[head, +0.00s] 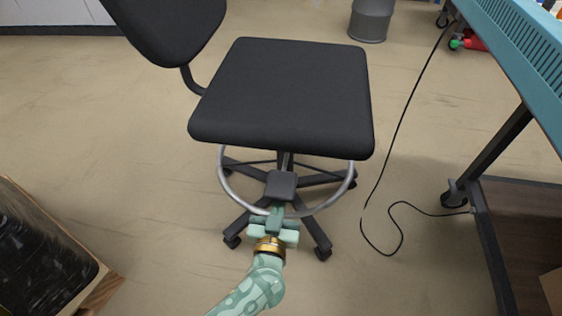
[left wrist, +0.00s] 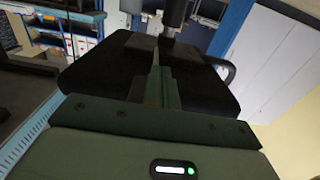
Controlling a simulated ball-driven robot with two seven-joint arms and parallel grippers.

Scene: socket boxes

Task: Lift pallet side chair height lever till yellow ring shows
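The chair has a black seat (head: 285,95), a silver foot ring (head: 222,180) and a black base with casters. My left gripper (head: 276,214) is low in front of the chair, at the near side of the foot ring, just below a dark block (head: 281,185) under the seat. In the left wrist view, its fingers (left wrist: 156,85) are close together, pointing under a large black shape that looks like the seat underside (left wrist: 100,75). A dark column (left wrist: 174,12) shows beyond. I cannot make out the lever or whether the fingers hold it. No yellow ring shows. My right gripper is out of view.
A teal-topped cart (head: 520,60) stands at the right, with a black cable (head: 402,120) on the floor beside it. A black wrapped load (head: 40,255) on a wooden pallet is at the lower left. A grey bin (head: 371,20) stands behind. Floor around the chair is mostly clear.

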